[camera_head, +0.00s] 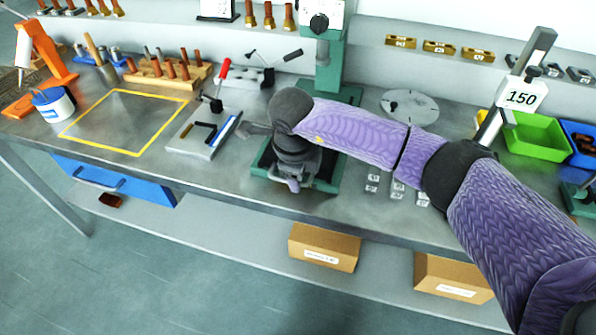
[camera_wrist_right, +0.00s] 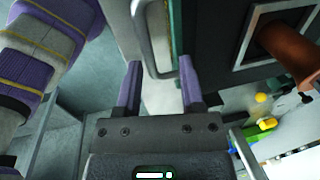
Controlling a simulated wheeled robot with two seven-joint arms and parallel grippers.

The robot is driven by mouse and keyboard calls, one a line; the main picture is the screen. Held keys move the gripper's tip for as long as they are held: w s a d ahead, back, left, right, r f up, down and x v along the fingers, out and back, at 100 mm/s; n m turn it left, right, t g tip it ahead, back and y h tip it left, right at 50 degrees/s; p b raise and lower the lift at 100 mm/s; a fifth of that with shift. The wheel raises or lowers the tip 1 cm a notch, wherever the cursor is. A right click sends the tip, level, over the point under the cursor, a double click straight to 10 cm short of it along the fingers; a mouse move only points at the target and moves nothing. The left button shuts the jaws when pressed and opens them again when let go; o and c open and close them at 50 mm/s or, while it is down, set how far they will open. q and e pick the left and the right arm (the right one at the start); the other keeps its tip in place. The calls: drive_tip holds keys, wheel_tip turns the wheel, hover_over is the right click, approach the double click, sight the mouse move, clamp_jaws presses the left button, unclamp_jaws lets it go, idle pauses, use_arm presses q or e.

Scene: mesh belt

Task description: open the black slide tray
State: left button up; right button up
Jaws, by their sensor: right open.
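The black slide tray (camera_wrist_right: 215,35) appears as a dark panel at the upper right of the right wrist view, beside a green edge. A pale U-shaped handle (camera_wrist_right: 152,45) runs down next to it. My right gripper (camera_wrist_right: 160,78) is open, with its two purple fingers apart and the lower end of the handle showing between them. I cannot tell whether the fingers touch it. In the head view, my right gripper (camera_head: 292,184) is over the front of the green press base (camera_head: 332,178), and my wrist hides most of the tray. My left gripper is out of view.
Left of the press stands a grey fixture with a red-handled clamp (camera_head: 222,72). A blue drawer (camera_head: 110,180) hangs under the bench at the left. Cardboard boxes (camera_head: 323,247) sit on the lower shelf. A green bin (camera_head: 535,135) is at the right. The yellow-outlined area (camera_head: 125,122) is clear.

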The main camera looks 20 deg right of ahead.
wheel_tip(320, 180, up, 10)
drive_tip(key=s+a+p, duration=0.1)
drive_tip(key=p, duration=0.1)
drive_tip(key=shift+s, duration=0.25)
drive_tip(key=shift+f, duration=0.15)
